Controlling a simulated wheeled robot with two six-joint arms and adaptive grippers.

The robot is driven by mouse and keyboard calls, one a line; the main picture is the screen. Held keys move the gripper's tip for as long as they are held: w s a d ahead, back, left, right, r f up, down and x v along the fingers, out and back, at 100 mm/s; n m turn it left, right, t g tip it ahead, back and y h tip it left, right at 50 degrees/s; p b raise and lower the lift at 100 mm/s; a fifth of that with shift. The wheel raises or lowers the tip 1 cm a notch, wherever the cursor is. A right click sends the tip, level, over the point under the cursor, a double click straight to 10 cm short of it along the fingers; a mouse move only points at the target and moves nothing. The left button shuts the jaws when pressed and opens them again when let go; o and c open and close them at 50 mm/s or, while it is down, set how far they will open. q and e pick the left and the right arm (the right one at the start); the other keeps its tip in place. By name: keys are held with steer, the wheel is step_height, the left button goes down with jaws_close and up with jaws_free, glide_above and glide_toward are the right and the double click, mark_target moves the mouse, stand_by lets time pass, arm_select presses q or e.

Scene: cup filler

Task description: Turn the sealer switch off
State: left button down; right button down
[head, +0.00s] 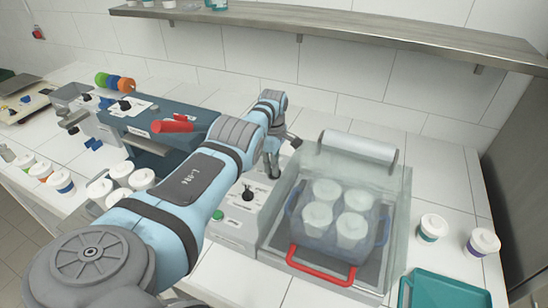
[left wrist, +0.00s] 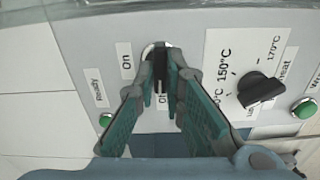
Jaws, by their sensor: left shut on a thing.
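The sealer (head: 235,226) stands in the middle of the counter, its control panel left of the clear-lidded bay. My left gripper (head: 271,168) reaches down to the back of this panel. In the left wrist view my left gripper (left wrist: 163,72) is shut on the black sealer switch (left wrist: 160,68), one finger on each side of it. An "On" label sits left of the switch; a second label below it is partly covered by the fingers. The switch is hidden behind my gripper in the head view. My right gripper is not in view.
A black temperature knob (left wrist: 260,90) and green lights (left wrist: 106,120) flank the switch. Loose cups (head: 432,228) and a teal tray (head: 444,290) are at the right. A shelf (head: 350,27) runs above.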

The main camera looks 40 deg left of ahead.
arm_select(q)
steer(key=shift+a+r+n, duration=0.1)
steer(key=shift+a+n, duration=0.05)
steer(key=shift+n, duration=0.25)
steer(key=c, duration=1.7)
jaws_free()
steer(key=shift+a, duration=0.15)
step_height(320, 180, up, 12)
steer(key=shift+f, duration=0.15)
steer(key=shift+s+f, duration=0.1)
steer(key=shift+s, duration=0.05)
